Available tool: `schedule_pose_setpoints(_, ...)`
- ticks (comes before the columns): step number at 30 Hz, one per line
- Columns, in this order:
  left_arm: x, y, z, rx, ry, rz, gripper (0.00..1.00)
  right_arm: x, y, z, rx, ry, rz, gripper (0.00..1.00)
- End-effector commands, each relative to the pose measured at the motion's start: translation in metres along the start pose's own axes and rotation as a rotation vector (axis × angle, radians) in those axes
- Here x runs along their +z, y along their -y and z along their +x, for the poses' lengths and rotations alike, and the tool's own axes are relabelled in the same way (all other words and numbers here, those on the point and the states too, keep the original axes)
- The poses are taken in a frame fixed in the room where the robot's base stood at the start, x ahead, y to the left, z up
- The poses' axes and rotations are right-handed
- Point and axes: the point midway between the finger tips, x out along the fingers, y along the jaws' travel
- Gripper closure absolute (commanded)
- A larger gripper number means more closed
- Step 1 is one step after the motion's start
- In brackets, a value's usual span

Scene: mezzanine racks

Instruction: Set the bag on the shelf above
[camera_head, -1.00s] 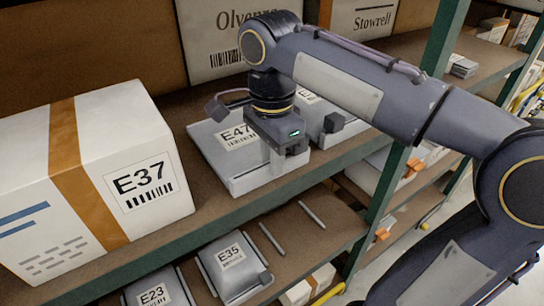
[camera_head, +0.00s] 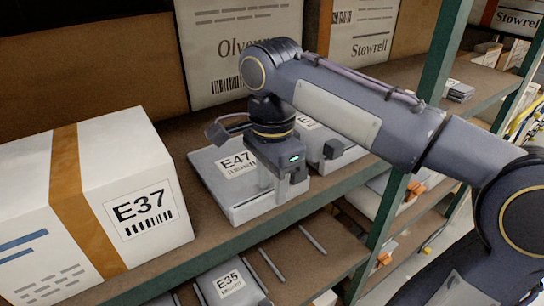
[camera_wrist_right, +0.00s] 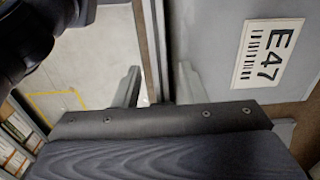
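The bag is a flat grey packet (camera_head: 206,160) with a white E47 label. It lies on the upper rack shelf, right of the E37 box. In the right wrist view the bag (camera_wrist_right: 212,50) fills the right side with its label. My right gripper (camera_head: 281,190) points down at the bag's front right edge. In the wrist view its two fingers (camera_wrist_right: 157,85) stand apart, one over the bag's side and one over the open floor. The bag's edge runs between them; I cannot see both fingers pressing on it. My left gripper is not in view.
A white E37 box (camera_head: 95,200) with an orange band stands at left. Another grey packet (camera_head: 318,145) lies just right of the bag, partly behind my arm. Large boxes (camera_head: 243,50) stand behind. A green upright (camera_head: 440,50) is at right. An E35 packet (camera_head: 232,287) lies on the lower shelf.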

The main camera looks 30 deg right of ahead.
Motion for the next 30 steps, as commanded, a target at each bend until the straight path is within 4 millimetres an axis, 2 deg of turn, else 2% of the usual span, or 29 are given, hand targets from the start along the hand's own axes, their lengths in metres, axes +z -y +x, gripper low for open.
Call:
schedule_pose_setpoints(9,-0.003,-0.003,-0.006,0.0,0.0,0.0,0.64,0.001,0.001,-0.068,-0.005,0.001,-0.001,0.62)
schedule_pose_setpoints(13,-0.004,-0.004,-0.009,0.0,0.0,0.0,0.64,0.001,0.001,-0.091,-0.003,0.002,-0.002,0.62)
schedule_pose_setpoints(15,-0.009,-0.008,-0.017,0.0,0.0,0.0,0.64,0.0,0.0,-0.104,0.0,0.0,-0.001,0.62)
schedule_pose_setpoints(19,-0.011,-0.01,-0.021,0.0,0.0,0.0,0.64,0.0,0.0,-0.112,-0.001,0.0,0.0,0.62)
schedule_pose_setpoints(25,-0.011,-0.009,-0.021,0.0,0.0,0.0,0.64,0.0,-0.001,-0.111,-0.003,0.001,-0.009,0.62)
schedule_pose_setpoints(28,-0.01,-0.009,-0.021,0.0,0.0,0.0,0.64,-0.004,-0.007,-0.101,-0.024,0.012,-0.087,0.62)
schedule_pose_setpoints(30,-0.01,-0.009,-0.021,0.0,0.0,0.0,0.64,-0.007,-0.016,-0.085,-0.059,0.03,-0.205,0.62)
